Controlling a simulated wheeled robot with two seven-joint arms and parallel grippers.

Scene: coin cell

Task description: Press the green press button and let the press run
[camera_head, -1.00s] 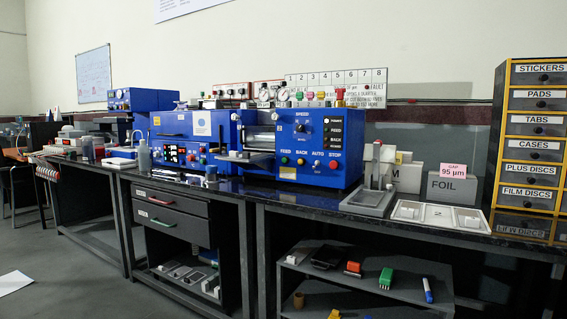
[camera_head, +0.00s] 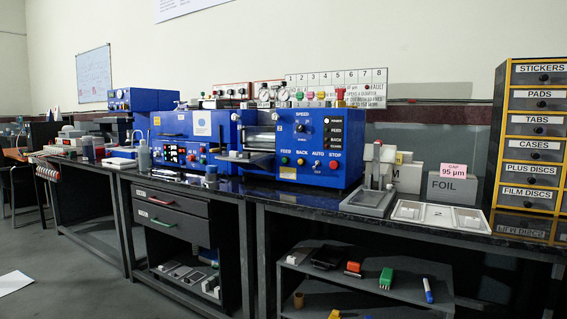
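A blue machine (camera_head: 345,150) stands on the bench at the centre right. A third, smaller blue machine (camera_head: 147,99) stands farther left. I cannot tell which of these is the press. Neither of my grippers is in view.
The dark bench (camera_head: 320,199) runs across the view. A grey stand (camera_head: 370,200), a pale tray (camera_head: 422,215) and a FOIL box (camera_head: 452,188) stand at its right. A labelled drawer cabinet (camera_head: 532,130) is at the far right.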

